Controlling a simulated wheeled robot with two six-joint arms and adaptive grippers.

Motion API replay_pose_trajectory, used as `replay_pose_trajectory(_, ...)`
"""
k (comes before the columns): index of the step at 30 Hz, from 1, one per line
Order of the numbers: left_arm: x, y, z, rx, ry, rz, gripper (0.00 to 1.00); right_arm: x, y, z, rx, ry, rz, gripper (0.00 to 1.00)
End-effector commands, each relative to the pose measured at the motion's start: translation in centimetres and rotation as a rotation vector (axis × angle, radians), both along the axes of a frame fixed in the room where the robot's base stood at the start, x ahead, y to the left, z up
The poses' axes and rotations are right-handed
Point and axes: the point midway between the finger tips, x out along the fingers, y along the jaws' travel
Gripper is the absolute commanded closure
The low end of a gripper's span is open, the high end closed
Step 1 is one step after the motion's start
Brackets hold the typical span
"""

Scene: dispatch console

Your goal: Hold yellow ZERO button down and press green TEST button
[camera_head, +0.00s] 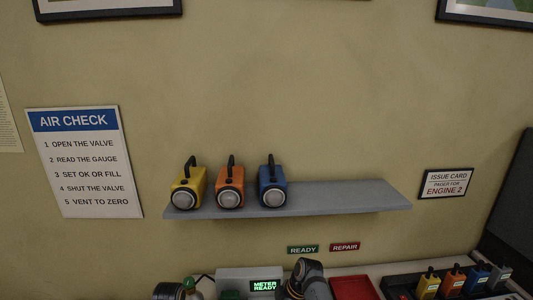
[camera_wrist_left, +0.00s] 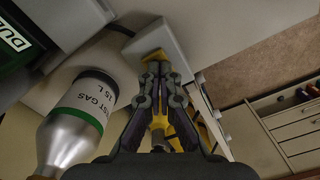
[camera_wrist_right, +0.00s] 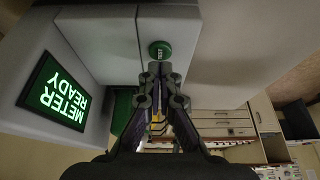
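The green TEST button (camera_wrist_right: 160,50) sits on the pale console face in the right wrist view. My right gripper (camera_wrist_right: 160,68) is shut and empty, its tips right at the button's edge; I cannot tell whether they touch it. In the left wrist view a yellow part (camera_wrist_left: 150,56), apparently the ZERO button, shows behind the tips of my left gripper (camera_wrist_left: 158,68). That gripper looks shut, and its fingers hide most of the yellow part. Contact and pressing cannot be told. The meter console (camera_head: 235,273) stands at the bottom of the head view, its screen (camera_head: 264,286) reading METER READY.
A silver gas cylinder (camera_wrist_left: 68,130) with a green band stands close beside my left gripper. A red tray (camera_head: 352,288) and a dark rack with several coloured pagers (camera_head: 452,281) lie right of the console. A wall shelf (camera_head: 345,196) holds three lamps.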

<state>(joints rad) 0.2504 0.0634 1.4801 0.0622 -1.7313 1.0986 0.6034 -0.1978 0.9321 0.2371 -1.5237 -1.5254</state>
Motion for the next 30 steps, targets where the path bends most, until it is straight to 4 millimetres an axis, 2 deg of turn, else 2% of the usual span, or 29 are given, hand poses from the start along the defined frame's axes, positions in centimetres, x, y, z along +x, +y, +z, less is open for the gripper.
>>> replay_pose_trajectory(30, 0.0, 0.0, -0.3, 0.0, 0.001, 0.0, 1.0, 0.0, 0.0, -1.1, 0.0, 0.001, 0.0, 1.0)
